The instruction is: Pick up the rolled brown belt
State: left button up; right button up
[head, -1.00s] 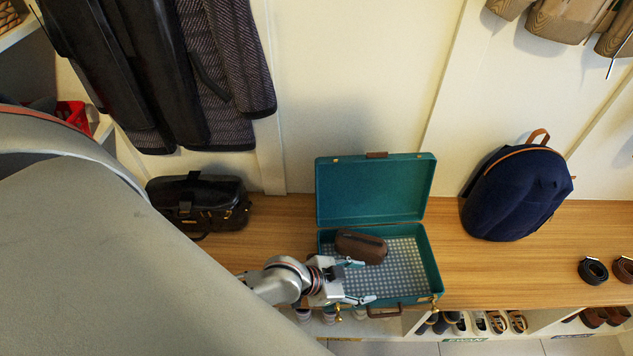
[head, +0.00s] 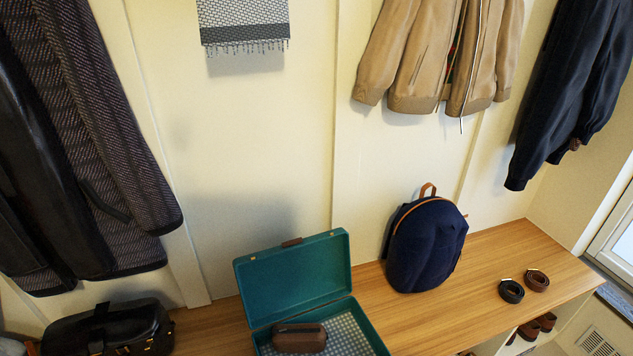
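The rolled brown belt (head: 537,280) lies on the wooden bench at the right, near its far end. A rolled black belt (head: 511,291) lies just left of it. Neither of my grippers shows in the head view now, so I cannot see whether they are open or shut. Nothing covers the brown belt.
An open teal suitcase (head: 293,285) holding a brown case (head: 299,338) sits on the bench (head: 455,306). A navy backpack (head: 426,243) stands right of it, and a black bag (head: 110,327) sits at the left. Coats hang above. Bench around the belts is clear.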

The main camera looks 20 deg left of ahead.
aim_at(531, 274)
jog(key=l, duration=1.05)
jog(key=i+l, duration=0.1)
jog(key=l, duration=0.2)
jog(key=i+l, duration=0.1)
jog(key=l, duration=0.55)
jog(key=i+l, duration=0.35)
jog(key=l, duration=0.25)
jog(key=i+l, duration=0.95)
jog(key=l, duration=0.15)
